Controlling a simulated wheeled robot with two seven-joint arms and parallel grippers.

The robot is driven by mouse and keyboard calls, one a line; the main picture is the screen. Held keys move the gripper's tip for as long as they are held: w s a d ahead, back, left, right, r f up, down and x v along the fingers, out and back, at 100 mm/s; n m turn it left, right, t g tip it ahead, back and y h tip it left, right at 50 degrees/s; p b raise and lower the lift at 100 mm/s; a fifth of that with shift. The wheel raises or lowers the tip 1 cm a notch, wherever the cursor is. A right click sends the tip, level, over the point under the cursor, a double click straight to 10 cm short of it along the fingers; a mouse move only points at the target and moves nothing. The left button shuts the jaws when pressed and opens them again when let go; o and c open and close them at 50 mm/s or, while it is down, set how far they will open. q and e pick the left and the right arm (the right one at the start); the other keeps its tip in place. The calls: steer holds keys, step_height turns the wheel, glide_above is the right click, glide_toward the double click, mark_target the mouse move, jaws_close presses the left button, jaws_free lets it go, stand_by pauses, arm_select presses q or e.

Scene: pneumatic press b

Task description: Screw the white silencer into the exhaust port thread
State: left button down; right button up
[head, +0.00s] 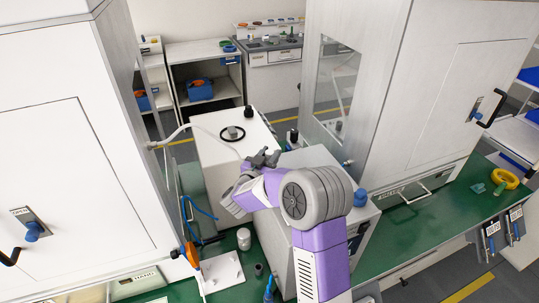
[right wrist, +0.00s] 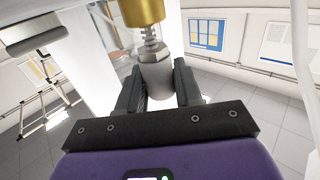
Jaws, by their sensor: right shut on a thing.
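In the right wrist view my right gripper (right wrist: 158,88) is shut on the white silencer (right wrist: 156,76), a pale rounded body with a threaded stem (right wrist: 151,45) pointing up. The brass exhaust port (right wrist: 142,11) is directly above the stem. The stem's tip is at the port's lower edge; I cannot tell whether the threads are engaged. In the head view my right gripper (head: 263,158) is beyond the purple wrist, over the white box area. The silencer and port cannot be made out there. My left gripper is not in view.
White cabinets (head: 70,150) stand at left and right (head: 420,110). A white box (head: 222,160) stands between them. On the green bench (head: 405,235) are a white jar (head: 244,238), a white plate (head: 222,270) and a yellow ring (head: 505,179). Blue hoses (head: 197,208) hang near the left cabinet.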

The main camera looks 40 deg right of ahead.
steer(key=shift+f+b, duration=0.35)
steer(key=shift+f, duration=0.25)
steer(key=o, duration=1.1)
steer(key=v, duration=0.7)
steer(key=shift+s+a, duration=0.2)
steer(key=shift+a, duration=0.1)
